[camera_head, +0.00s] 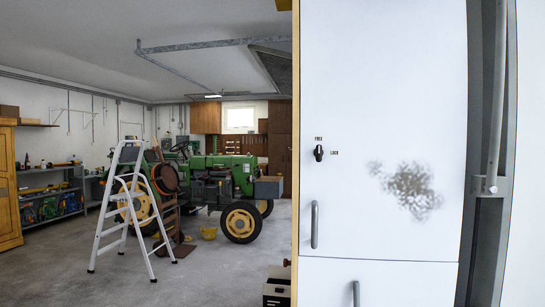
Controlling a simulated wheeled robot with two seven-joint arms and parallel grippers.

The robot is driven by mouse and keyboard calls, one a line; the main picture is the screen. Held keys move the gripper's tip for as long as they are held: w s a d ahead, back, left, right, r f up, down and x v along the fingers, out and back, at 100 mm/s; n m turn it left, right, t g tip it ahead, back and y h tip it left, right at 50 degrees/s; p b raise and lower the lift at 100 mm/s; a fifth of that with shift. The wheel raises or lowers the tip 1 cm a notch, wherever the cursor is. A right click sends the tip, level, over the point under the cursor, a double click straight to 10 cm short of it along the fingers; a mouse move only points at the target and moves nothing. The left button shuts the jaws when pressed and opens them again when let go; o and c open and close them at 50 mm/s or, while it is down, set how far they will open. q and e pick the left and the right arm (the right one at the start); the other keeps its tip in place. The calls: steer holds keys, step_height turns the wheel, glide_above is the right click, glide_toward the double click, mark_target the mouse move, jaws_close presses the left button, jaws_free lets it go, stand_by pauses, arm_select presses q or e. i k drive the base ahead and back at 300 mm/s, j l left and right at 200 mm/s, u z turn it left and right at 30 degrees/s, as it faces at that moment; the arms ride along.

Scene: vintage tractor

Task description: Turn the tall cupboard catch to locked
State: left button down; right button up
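The tall cupboard (400,60) fills the right part of the view, with a white upper door that looks closed. Its catch (319,153) is a small black knob near the door's left edge. The knob stands upright, its top toward the small "FREE" label above it; the "LOCK" label is to its right. A grey bar handle (315,225) is below the catch. Neither of my grippers is in view.
A lower door or drawer with its own handle (356,293) is below. A grey post (487,150) stands right of the door. A stepladder (125,210) and a green tractor (215,180) stand at left. A dark crate (276,290) is low beside the cupboard.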

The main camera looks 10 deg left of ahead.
mark_target(318, 152)
steer(key=i+l+u, duration=0.1)
steer(key=i+l, duration=0.7)
